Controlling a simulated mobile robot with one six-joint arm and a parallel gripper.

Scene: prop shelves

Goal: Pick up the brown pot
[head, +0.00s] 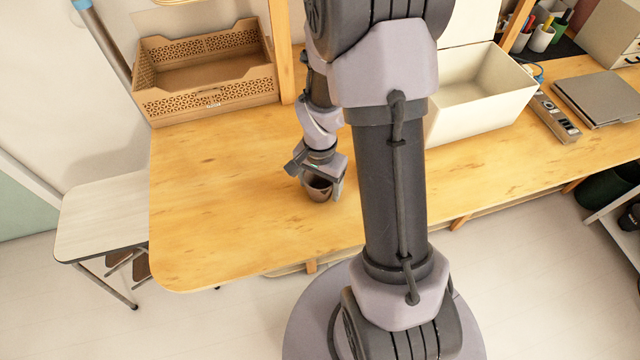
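The brown pot (319,191) is a small, dark brown cup shape with an open top, near the middle of the wooden table (220,220). My gripper (321,186) points down at it, with a finger at its left and a finger at its right. The pot is between the fingers, and its back part is hidden by the gripper. I cannot tell whether the fingers touch it, or whether it rests on the table or is slightly raised.
A brown perforated crate (205,105) stands at the back left, and a cream bin (480,112) at the back right. A laptop (597,98) and a grey device (556,117) lie farther right. The table left of the pot is clear. A small side table (105,222) adjoins its left end.

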